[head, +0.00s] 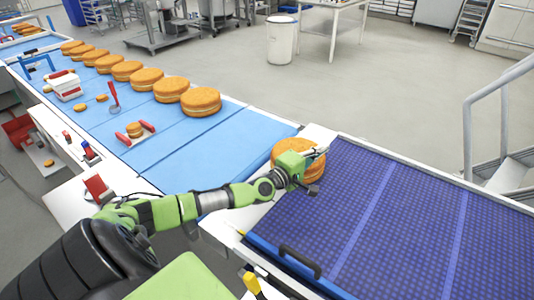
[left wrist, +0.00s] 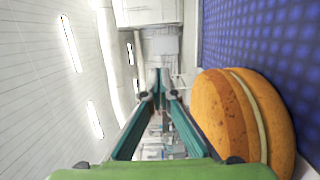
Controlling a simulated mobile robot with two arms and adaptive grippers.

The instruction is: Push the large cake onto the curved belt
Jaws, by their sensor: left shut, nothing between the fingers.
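The large cake (head: 284,150), a round orange-brown sponge with a pale filling line, sits at the white joint between the light blue belt and the curved belt (head: 400,215), which is dark blue-purple. My left gripper (head: 318,153) is at the cake, and my green wrist hides part of its front and top. In the left wrist view the shut, empty fingers (left wrist: 158,78) point past the cake (left wrist: 250,120), which lies close on their right; whether they touch cannot be told. The curved belt (left wrist: 260,35) shows beyond it. My right gripper is not in view.
The light blue belt (head: 190,150) carries a row of similar cakes (head: 200,101) behind. A small cake with red-handled tools (head: 135,130) lies on it. A dark handle (head: 300,261) stands at the curved belt's near edge. The curved belt's surface is clear.

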